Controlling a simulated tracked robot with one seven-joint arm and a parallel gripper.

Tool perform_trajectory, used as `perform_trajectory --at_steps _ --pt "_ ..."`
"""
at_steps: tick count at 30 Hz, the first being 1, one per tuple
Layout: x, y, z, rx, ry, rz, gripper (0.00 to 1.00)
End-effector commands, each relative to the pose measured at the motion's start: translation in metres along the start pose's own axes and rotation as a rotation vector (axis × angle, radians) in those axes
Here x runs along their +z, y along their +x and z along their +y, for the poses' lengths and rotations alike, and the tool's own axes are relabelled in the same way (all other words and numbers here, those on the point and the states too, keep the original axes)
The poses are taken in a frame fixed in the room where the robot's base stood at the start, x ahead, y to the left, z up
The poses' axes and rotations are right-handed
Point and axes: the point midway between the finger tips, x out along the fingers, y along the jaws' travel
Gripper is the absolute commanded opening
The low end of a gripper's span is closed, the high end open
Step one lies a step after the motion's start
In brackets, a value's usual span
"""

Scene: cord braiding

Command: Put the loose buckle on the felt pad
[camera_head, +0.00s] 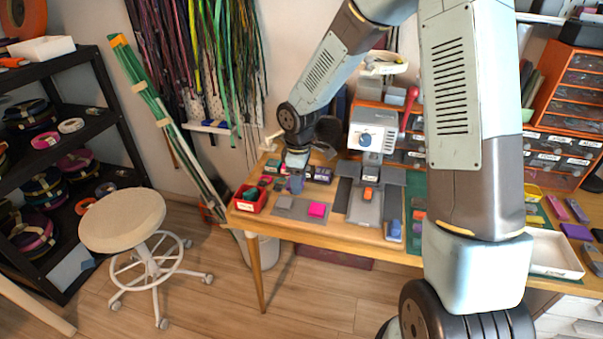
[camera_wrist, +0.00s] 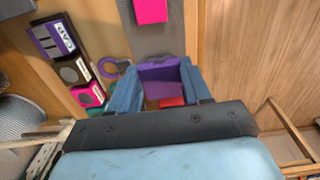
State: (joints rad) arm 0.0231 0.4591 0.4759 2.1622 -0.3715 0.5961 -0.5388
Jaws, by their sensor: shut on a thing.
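My gripper (camera_head: 295,179) is over the left part of the workbench, close to the grey felt pad (camera_head: 298,212). In the wrist view its two blue-grey fingers (camera_wrist: 161,88) are shut on a purple piece (camera_wrist: 160,74), which I take to be the loose buckle. The fingers hide its sides. The felt pad also shows in the wrist view (camera_wrist: 158,38), just beyond the held piece. A bright pink block (camera_head: 317,209) lies on the pad and also shows in the wrist view (camera_wrist: 151,10). A small grey piece (camera_head: 283,202) lies at the pad's left end.
A red bin (camera_head: 250,198) stands at the bench's left edge. Labelled boxes (camera_wrist: 53,40) and a purple ring (camera_wrist: 112,68) are close to my gripper. A grey-white machine (camera_head: 370,136) stands right of the pad. Bare wood shows in front of the pad.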

Motion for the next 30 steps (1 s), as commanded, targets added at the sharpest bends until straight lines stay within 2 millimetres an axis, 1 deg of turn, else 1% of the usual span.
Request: perform_trajectory --at_steps 3,7,21,27,30 --pt "0.01 0.01 0.007 -0.003 0.023 -0.002 0.26" --pt "0.014 0.022 0.01 -0.002 0.033 -0.002 0.26" --pt "0.017 0.067 0.012 -0.003 0.041 -0.002 0.26" --pt "0.017 0.081 0.012 -0.002 0.041 -0.002 0.26" --pt "0.017 0.085 0.012 -0.001 0.041 -0.001 0.26"
